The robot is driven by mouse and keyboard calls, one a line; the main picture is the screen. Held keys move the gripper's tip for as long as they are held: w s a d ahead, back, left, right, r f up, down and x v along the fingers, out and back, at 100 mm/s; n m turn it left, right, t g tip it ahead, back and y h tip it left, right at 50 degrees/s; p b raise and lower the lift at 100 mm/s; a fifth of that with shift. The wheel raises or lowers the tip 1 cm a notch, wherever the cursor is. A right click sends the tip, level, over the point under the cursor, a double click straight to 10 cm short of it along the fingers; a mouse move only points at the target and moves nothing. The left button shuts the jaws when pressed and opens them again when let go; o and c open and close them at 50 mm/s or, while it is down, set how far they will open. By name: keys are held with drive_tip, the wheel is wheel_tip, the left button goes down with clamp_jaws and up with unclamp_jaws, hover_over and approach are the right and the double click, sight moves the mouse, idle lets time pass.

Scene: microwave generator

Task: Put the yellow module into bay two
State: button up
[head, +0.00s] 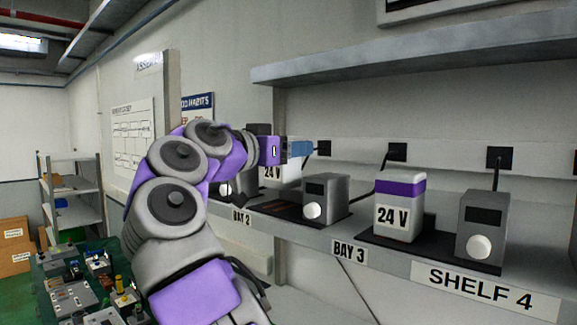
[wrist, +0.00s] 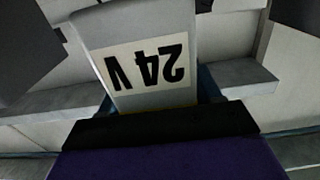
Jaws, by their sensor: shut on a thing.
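My gripper (head: 297,148) has blue fingers and is shut on a pale module labelled 24 V (head: 283,175). In the wrist view the module (wrist: 140,65) fills the middle, its label upside down, with a thin yellow edge at the fingers; most of its top is hidden. The module is at the bay two spot, over or behind the dark mat (head: 272,208) and left of a grey box with a white knob (head: 326,197). I cannot tell whether it touches the mat. The BAY 2 label (head: 241,216) is on the shelf edge below.
A purple-topped 24 V module (head: 399,210) stands in bay three beside another knobbed box (head: 483,225). Black sockets (head: 397,152) line the wall. An upper shelf (head: 420,62) overhangs. A cluttered green bench (head: 95,280) is at lower left.

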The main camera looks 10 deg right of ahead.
sight(286, 166)
drive_tip(key=shift+s+a+f+b, duration=0.15)
drive_tip(key=shift+a+f+b, duration=0.2)
drive_tip(key=shift+f+b, duration=0.2)
drive_tip(key=shift+s+a+f+b, duration=0.15)
drive_tip(key=shift+a+f+b, duration=0.25)
drive_tip(key=shift+f, duration=0.15)
drive_tip(key=shift+d+f, duration=0.25)
drive_tip(key=shift+f, duration=0.2)
drive_tip(key=shift+d, duration=0.5)
drive_tip(key=shift+w+f, duration=0.1)
drive_tip(key=shift+f, duration=0.1)
drive_tip(key=o, duration=0.7)
drive_tip(key=shift+a+f+b, duration=0.1)
drive_tip(key=shift+a+b, duration=0.05)
drive_tip(key=shift+b, duration=0.2)
drive_tip(key=o, duration=0.5)
drive_tip(key=shift+a, duration=0.4)
drive_tip(key=shift+d, duration=0.15)
drive_tip(key=shift+d, duration=0.1)
